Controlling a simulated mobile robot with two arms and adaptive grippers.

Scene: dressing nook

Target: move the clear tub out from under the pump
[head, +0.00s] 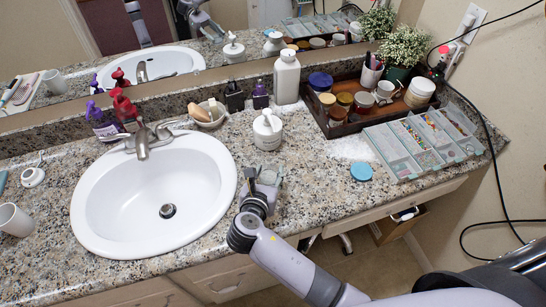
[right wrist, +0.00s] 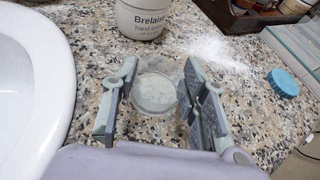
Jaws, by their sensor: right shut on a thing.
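The clear tub (right wrist: 153,93) is a small round see-through container on the granite counter, between the fingers of my right gripper (right wrist: 157,85). The gripper is shut on it, one finger on each side. In the head view the right gripper (head: 264,180) hides most of the tub. The white pump bottle (head: 268,133) stands upright just behind the gripper, to the right of the sink. Its lower part, with the label "Brelaise hand", shows at the top of the right wrist view (right wrist: 140,20). The tub appears in front of the bottle. My left gripper is not in view.
The sink (head: 150,190) lies left of my right gripper. A blue lid (head: 361,172) and a patch of white powder (head: 350,148) are to the right. A wooden tray (head: 335,129) of jars and a compartment organizer (head: 405,170) stand farther right. Bare counter lies before the lid.

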